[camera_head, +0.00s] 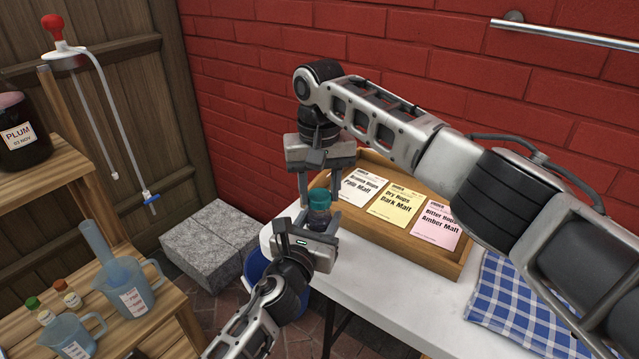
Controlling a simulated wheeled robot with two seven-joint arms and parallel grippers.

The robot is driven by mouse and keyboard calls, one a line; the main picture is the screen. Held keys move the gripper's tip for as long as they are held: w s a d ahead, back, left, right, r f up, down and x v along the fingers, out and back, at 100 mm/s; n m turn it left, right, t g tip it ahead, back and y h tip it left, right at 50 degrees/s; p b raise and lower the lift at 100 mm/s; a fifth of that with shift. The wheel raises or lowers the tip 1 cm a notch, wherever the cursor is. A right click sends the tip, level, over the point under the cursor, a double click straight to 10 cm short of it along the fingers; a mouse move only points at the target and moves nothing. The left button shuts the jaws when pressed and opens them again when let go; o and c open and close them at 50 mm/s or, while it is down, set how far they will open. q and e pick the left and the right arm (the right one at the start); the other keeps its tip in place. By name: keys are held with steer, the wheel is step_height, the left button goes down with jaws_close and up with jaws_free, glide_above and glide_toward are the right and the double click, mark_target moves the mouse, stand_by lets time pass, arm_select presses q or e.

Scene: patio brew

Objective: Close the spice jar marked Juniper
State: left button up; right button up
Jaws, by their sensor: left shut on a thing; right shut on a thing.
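A small jar with a teal lid (319,198) is held above the left end of the white table. My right gripper (319,190) points down from above, with its fingers on either side of the lid, shut on it. My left gripper (312,222) comes up from below and is shut on the jar's body, which its fingers and palm mostly hide. The lid is at the top of the jar; I cannot tell whether it is fully seated. No label on the jar can be read from here.
A wooden tray (456,268) with several malt packets stands behind on the white table (410,318), beside a blue checked cloth (520,310). At left, wooden shelves (160,318) carry jugs, two small spice jars (66,296) and a plum jar (22,135). A blue bucket (257,268) stands below.

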steer(key=shift+f, duration=0.45)
steer(key=shift+f, duration=0.55)
stand_by(0.3)
